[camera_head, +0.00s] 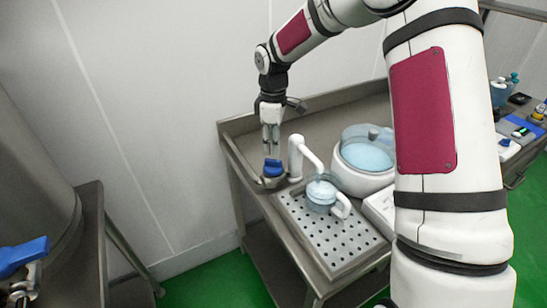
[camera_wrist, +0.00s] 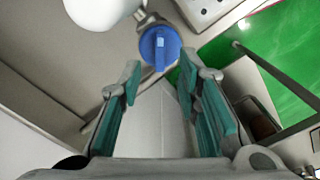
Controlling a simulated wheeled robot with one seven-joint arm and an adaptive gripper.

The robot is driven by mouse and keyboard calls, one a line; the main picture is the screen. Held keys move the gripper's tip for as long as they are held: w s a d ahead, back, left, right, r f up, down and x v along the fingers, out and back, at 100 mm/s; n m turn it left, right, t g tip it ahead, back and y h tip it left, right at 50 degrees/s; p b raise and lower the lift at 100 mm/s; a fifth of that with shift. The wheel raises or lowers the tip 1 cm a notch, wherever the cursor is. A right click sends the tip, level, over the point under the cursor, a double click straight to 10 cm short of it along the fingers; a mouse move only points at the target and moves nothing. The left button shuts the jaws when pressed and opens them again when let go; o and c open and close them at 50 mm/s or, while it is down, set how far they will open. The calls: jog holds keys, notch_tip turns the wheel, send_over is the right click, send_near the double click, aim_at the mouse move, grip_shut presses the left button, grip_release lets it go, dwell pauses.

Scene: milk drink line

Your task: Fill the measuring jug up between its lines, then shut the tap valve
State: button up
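The tap's blue valve knob (camera_head: 273,168) sits at the left of the white tap (camera_head: 298,160). My gripper (camera_head: 271,148) points down just above the knob. In the wrist view my gripper's teal-padded fingers (camera_wrist: 160,75) are apart with nothing between them. The knob (camera_wrist: 160,48) shows just past the fingertips, with its ridge running along the picture's height. The clear measuring jug (camera_head: 321,196), with a white handle at its right, stands under the tap's spout. Its lines and fill level are too small to read.
The jug stands on a perforated metal drip tray (camera_head: 318,243) on a steel table. A white round vessel with a clear lid and pale blue contents (camera_head: 366,155) stands behind it. A blue lever (camera_head: 22,256) shows at the far left. Bottles and small items stand at far right.

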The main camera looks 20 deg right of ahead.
aim_at(273, 160)
jog(key=shift+f, duration=3)
grip_shut()
